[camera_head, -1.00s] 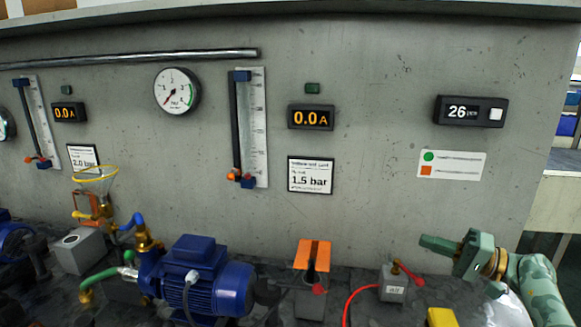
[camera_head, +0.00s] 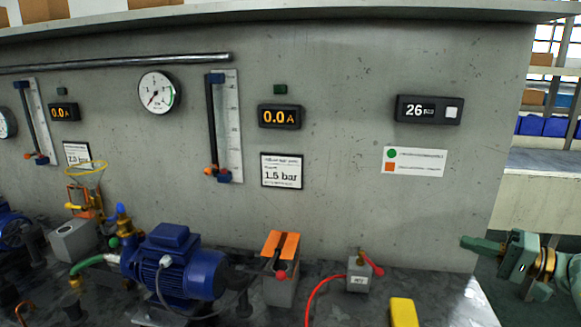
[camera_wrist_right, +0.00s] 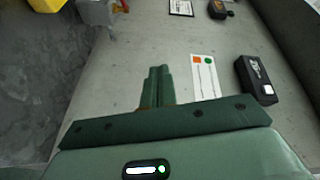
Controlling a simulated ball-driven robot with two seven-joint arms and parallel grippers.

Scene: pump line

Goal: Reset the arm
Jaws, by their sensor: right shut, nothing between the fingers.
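My right gripper (camera_head: 482,245) is at the right edge of the head view, past the right end of the grey panel. Its green fingers point left and are closed together with nothing between them. In the right wrist view the shut fingers (camera_wrist_right: 158,87) show side by side in front of the grey wall. My left gripper is not in the head view.
A blue pump motor (camera_head: 180,262), an orange-topped block (camera_head: 281,245), a small grey air box (camera_head: 358,275) with a red hose and a yellow block (camera_head: 403,312) stand along the bench. The grey wall (camera_head: 340,200) carries displays and a gauge (camera_head: 158,92).

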